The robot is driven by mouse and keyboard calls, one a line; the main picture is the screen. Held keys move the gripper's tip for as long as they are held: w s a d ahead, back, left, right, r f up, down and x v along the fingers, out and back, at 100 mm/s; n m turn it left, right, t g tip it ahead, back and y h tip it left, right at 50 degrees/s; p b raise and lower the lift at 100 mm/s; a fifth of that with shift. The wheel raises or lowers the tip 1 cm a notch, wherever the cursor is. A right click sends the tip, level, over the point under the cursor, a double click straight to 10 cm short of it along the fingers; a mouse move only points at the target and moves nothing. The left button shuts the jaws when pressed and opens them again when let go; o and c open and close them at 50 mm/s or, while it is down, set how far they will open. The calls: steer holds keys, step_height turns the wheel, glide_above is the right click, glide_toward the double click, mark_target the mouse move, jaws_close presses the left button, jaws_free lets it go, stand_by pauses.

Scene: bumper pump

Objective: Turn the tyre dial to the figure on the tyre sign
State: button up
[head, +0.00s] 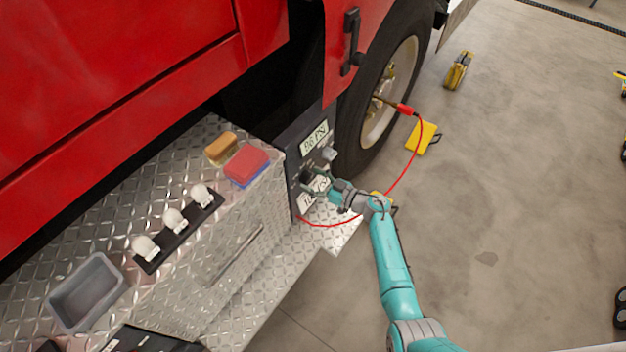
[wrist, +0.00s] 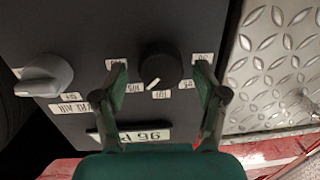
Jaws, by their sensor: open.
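The black tyre dial (wrist: 160,65) is on the dark panel (wrist: 95,30) in the wrist view, which sees the panel upside down. Its white pointer mark aims near the 100 label, slightly toward the 105 side. Labels from 90 upward ring it. The sign (head: 314,137) reads 96 PSI in the head view; in the wrist view it shows inverted and partly cut off by my gripper. My gripper (wrist: 161,78) is open, with one finger on each side of the dial; I cannot tell whether they touch it. In the head view my gripper (head: 322,184) largely hides the dial.
A grey lever knob (wrist: 45,75) sits beside the dial, with an AIR label. A second plate (head: 312,192) is partly hidden by my gripper. A red hose (head: 419,150) runs from the wheel past my arm. Sponges and a grey tray (head: 85,292) lie on the tread-plate bumper.

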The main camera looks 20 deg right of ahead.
steer(key=v, duration=1.2)
stand_by(0.4)
steer(key=s+a+r+m+t+h, duration=0.25)
steer(key=s+a, duration=0.25)
steer(key=s, duration=0.4)
steer(key=s+a+r+m+t+h, duration=0.15)
steer(key=s+a+t, duration=0.25)
steer(key=s, duration=0.4)
steer(key=s+r+m+g+h, duration=0.1)
steer(key=s+r, duration=0.3)
steer(key=s, duration=0.5)
steer(key=s+r+m+g+h, duration=0.1)
steer(key=s+r+g+h, duration=0.1)
steer(key=s+r, duration=0.3)
steer(key=s+r+m+g+h, duration=0.2)
steer(key=s+r+h, duration=0.2)
steer(key=s, duration=0.9)
steer(key=shift+d+r, duration=0.4)
steer(key=shift+r, duration=0.35)
